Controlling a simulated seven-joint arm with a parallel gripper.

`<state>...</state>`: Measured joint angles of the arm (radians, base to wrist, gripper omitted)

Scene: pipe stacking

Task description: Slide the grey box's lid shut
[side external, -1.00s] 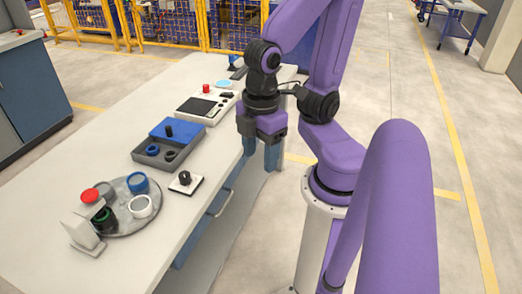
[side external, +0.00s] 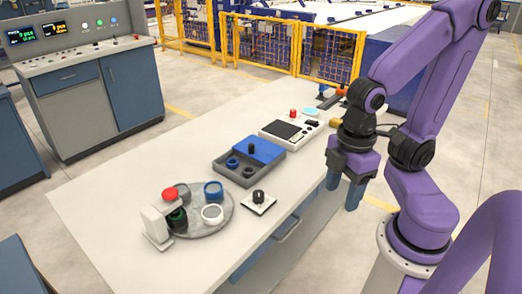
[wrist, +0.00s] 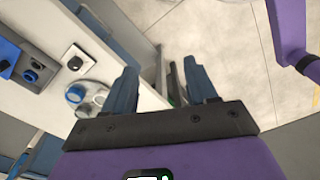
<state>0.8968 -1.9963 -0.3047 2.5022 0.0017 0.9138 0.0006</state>
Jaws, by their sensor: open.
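The grey box (side external: 226,176) sits on the white table. Its blue lid (side external: 266,150), with a black knob (side external: 252,148), covers the back right part. The front left part is open, with a blue ring (side external: 232,162) and a darker ring (side external: 248,171) inside. In the wrist view the box (wrist: 40,84) and part of the blue lid (wrist: 9,56) show at the left edge. My gripper (side external: 344,194) points down beyond the table's right edge, to the right of the box and apart from it. Its fingers (wrist: 160,70) are open and empty in the wrist view.
A round grey tray (side external: 213,225) with several rings and a red-topped device (side external: 170,195) stands at the front left. A black knob on a white plate (side external: 259,201) lies near the table edge. A control panel (side external: 290,132) stands behind the box. The table's left side is clear.

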